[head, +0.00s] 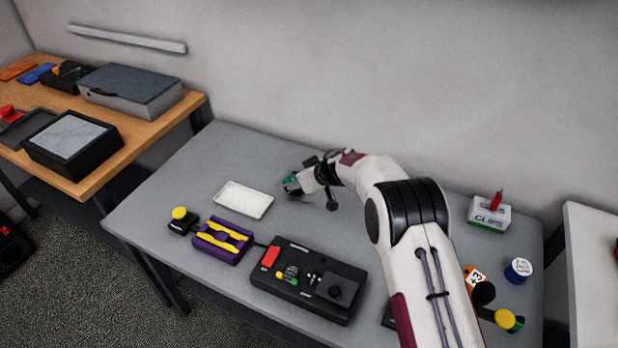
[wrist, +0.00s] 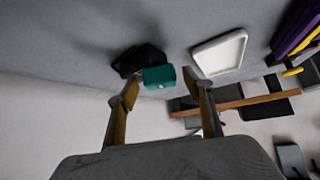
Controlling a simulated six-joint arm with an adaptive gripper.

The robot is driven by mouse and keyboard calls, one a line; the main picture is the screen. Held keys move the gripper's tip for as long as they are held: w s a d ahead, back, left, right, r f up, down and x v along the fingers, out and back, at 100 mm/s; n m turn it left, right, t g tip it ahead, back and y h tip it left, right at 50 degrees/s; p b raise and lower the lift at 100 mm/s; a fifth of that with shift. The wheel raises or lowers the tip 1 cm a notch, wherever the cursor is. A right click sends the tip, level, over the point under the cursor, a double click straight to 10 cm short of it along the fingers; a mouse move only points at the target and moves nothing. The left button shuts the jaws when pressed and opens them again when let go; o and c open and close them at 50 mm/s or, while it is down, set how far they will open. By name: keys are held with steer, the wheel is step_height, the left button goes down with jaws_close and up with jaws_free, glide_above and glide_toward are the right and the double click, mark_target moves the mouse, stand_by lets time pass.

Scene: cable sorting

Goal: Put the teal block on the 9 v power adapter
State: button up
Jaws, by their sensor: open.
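The teal block (wrist: 159,77) shows between and just beyond my fingertips in the wrist view. It overlaps one side of a black block-like object (wrist: 136,59), which looks like the power adapter; no label is readable. The teal block seems to lie on it, but I cannot tell whether it rests fully on top. In the head view the teal block (head: 291,178) is at my gripper (head: 294,184), near the back middle of the grey table, with the black object mostly hidden. My gripper (wrist: 160,84) is open, its fingers apart on either side of the block.
A white tray (head: 243,199) lies left of my gripper. A purple holder with yellow bars (head: 223,240) and a black control box (head: 308,281) stand nearer the front. A white box (head: 489,214) and a blue-sided spool (head: 518,270) are at the right. The back left of the table is clear.

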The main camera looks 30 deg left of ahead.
steer(key=v, duration=1.1)
steer(key=shift+d+r, duration=0.25)
steer(key=shift+d, duration=0.05)
stand_by(0.8)
